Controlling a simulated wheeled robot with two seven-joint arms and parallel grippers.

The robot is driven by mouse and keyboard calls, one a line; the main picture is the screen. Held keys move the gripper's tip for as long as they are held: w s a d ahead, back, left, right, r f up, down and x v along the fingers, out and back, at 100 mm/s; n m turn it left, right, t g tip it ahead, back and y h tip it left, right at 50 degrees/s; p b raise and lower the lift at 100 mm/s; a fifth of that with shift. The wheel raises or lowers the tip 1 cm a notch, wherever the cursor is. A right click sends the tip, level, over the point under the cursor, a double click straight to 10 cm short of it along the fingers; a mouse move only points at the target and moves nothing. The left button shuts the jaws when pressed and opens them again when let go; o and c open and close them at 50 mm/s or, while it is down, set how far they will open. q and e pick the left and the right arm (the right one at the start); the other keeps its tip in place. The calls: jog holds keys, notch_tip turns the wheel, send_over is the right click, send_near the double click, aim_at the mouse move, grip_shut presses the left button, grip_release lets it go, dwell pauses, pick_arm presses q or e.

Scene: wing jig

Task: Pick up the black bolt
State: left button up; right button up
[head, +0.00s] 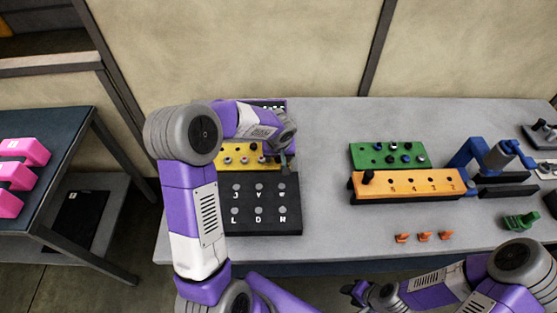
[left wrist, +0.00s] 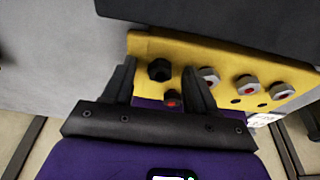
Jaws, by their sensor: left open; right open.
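The black bolt (left wrist: 160,70) sits in the yellow block (left wrist: 215,55) at its left end in the left wrist view, with a dark hexagonal head. My left gripper (left wrist: 159,66) is open, and the bolt appears between its fingertips; I cannot tell whether they touch it. In the head view, my left gripper (head: 287,168) is at the right end of the yellow block (head: 233,149), and my arm hides part of the block and the bolt. My right gripper (head: 355,289) is open and empty in front of the table, far from the block.
Silver bolts with red centres (left wrist: 246,83) stand in the same block. A black lettered board (head: 262,204) lies in front of it. To the right are a green block (head: 365,152) with bolts, an orange block (head: 400,183) and small orange parts (head: 424,236). Between is bare grey table.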

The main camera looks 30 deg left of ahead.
aim_at(279, 159)
pick_arm(q)
grip_shut()
notch_tip(279, 159, up, 10)
jog(key=p, duration=0.2)
dwell(0.4)
